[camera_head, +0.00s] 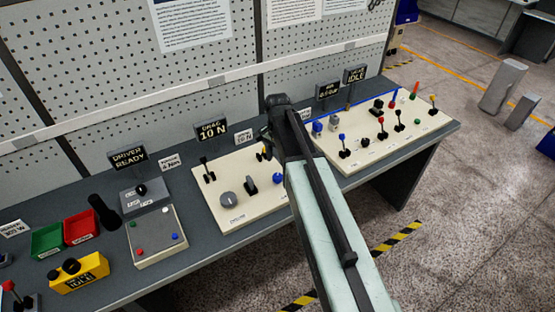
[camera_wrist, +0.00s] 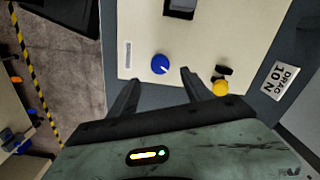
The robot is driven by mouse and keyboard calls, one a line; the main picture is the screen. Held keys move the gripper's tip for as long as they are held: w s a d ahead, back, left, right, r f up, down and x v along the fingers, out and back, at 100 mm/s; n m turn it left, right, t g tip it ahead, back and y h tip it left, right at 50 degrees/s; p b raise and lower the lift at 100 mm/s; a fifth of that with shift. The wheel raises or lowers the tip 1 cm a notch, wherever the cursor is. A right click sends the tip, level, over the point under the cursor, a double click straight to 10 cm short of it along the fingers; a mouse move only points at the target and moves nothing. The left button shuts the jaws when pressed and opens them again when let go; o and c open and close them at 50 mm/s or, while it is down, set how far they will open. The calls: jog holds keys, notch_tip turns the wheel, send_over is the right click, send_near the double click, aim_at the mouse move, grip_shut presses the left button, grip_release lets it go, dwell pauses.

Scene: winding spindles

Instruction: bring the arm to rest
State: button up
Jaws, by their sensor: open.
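My arm (camera_head: 330,230) reaches from the lower right over the bench in the head view. My gripper shows in the wrist view (camera_wrist: 160,77) with its two dark fingers apart and nothing between them. It hangs over the beige drag panel (camera_head: 235,210). A blue knob with a white mark (camera_wrist: 160,64) lies just beyond the gap between the fingertips. A yellow knob (camera_wrist: 220,88) is just right of the right finger. I cannot tell how high the fingertips are above the panel. In the head view the fingers are mostly hidden by the wrist.
A second beige panel (camera_head: 375,150) with several levers stands right of my arm. A pegboard wall (camera_head: 110,75) rises behind. Open floor (camera_head: 480,200) lies right.

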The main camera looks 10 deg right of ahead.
jog(key=shift+f, duration=0.15)
jog(key=s+f+n+b, duration=0.3)
jog(key=s+n, duration=0.7)
jog(key=s, duration=0.4)
jog(key=shift+s+f+b, duration=0.2)
jog(key=shift+s+b, duration=0.1)
dwell(2.3)
